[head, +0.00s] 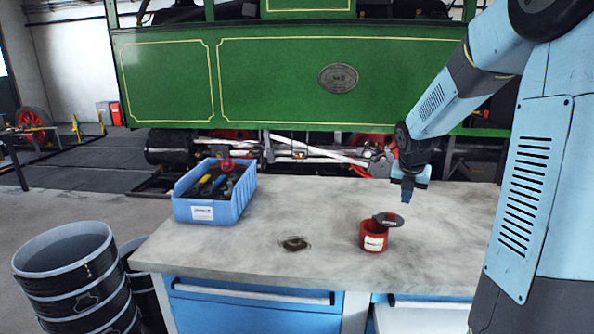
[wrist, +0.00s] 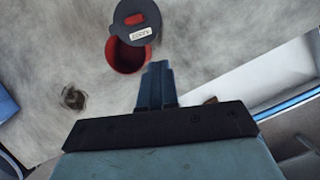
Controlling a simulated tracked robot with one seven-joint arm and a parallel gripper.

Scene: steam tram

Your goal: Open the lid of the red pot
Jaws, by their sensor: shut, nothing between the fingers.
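The red pot (head: 372,238) stands on the worktop, right of its middle, with a pale label on its side. Its dark grey lid (head: 388,219) sits off to one side of the rim, so part of the mouth is uncovered. In the wrist view, the red pot (wrist: 127,57) shows its open inside, and the lid (wrist: 135,20), with a red patch and a white label, covers only the far part. My gripper (head: 407,198) is above and slightly right of the lid, pointing down. Its fingers (wrist: 158,68) are together and empty, apart from the lid.
A blue bin (head: 208,209) holding tools stands at the worktop's left end. A dark round mark (head: 294,243) lies on the worktop (head: 330,205) between bin and pot. Stacked black buckets (head: 75,280) stand on the floor at left. The green tram (head: 270,75) is behind.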

